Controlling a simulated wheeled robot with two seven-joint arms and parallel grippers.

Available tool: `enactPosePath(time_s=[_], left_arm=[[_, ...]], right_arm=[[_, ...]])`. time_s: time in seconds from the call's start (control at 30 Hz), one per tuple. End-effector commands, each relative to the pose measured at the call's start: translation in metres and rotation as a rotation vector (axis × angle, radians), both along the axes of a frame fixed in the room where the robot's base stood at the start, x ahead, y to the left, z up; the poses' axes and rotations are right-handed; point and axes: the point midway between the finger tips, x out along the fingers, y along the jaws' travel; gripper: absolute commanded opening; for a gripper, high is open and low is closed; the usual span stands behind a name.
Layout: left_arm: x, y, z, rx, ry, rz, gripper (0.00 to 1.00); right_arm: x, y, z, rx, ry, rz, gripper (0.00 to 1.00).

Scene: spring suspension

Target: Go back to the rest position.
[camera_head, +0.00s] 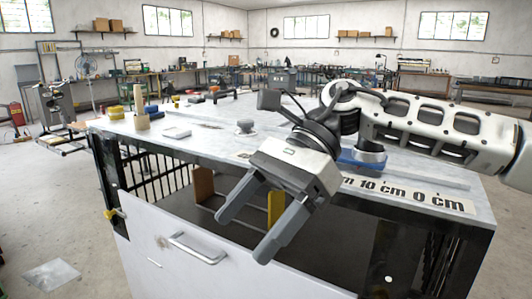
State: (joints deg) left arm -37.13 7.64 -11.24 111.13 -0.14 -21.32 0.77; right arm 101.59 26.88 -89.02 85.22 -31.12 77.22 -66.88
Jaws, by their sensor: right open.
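My right gripper (250,228) comes in from the right and hangs over the front edge of the workbench (225,128). Its two grey fingers are spread apart, with nothing between them. It is above the open drawer (195,246), whose white front has a metal handle. My left gripper is not in view.
In the drawer are a brown block (203,186) and a yellow block (275,209). On the bench are a wooden cylinder (141,115), a small grey knob-like part (245,126), a blue-based part (362,158) and a centimetre scale (425,196). Open floor lies at left.

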Motion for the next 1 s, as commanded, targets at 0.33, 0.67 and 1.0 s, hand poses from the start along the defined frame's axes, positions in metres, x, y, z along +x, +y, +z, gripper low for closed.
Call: enactPosePath(time_s=[0.33, 0.67, 1.0], left_arm=[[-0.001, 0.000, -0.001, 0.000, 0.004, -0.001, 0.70], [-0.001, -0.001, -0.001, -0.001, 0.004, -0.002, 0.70], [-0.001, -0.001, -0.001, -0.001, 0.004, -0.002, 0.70]], right_arm=[[-0.019, 0.086, -0.021, 0.429, 0.904, -0.348, 0.73], [0.050, 0.049, -0.088, 0.691, 1.939, -0.788, 0.73], [0.039, -0.071, -0.295, -0.797, -2.562, 1.100, 0.73]])
